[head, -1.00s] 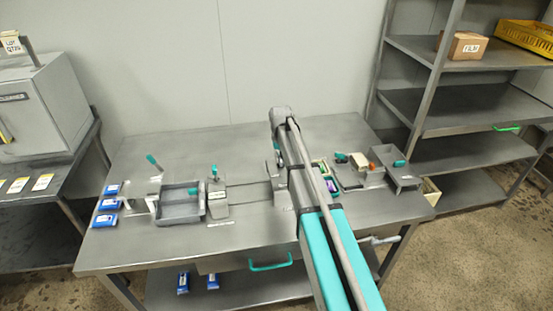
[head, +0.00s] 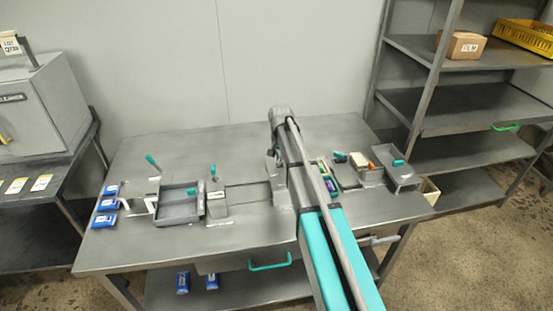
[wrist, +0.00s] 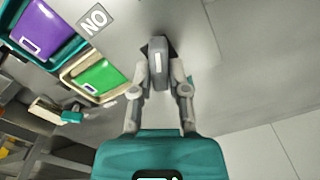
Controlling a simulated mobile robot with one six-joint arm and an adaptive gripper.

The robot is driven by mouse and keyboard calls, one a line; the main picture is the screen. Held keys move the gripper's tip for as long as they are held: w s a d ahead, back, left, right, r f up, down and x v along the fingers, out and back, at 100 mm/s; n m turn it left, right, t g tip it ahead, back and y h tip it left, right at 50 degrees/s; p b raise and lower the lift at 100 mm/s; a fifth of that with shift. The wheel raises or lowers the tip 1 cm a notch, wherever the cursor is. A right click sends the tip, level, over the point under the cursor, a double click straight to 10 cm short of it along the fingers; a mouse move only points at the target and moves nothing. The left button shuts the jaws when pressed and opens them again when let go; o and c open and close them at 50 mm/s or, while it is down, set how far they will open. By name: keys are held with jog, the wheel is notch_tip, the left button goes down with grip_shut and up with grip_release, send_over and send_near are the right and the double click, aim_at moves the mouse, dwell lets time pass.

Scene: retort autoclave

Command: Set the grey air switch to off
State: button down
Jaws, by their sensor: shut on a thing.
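In the wrist view, a grey switch lever (wrist: 158,52) with a pale line on its face stands up from a grey panel (wrist: 200,38). My gripper (wrist: 160,84) is shut on this lever, with one finger on each side. A white label (wrist: 95,18) beside it has letters that read as NO in this view, possibly ON seen upside down. In the head view my arm covers the lever and the fingers.
On the grey table (head: 160,250) are a grey tray (head: 178,213), blue packs (head: 104,220) at the left edge and another grey tray (head: 404,180) at the right. Purple (wrist: 45,30) and green (wrist: 100,77) items lie in bins close to my gripper.

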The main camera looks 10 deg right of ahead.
jog(key=shift+s, duration=0.2)
jog(key=c, duration=0.6)
grip_release()
jog(key=shift+w, duration=0.1)
jog(key=shift+r, duration=0.1)
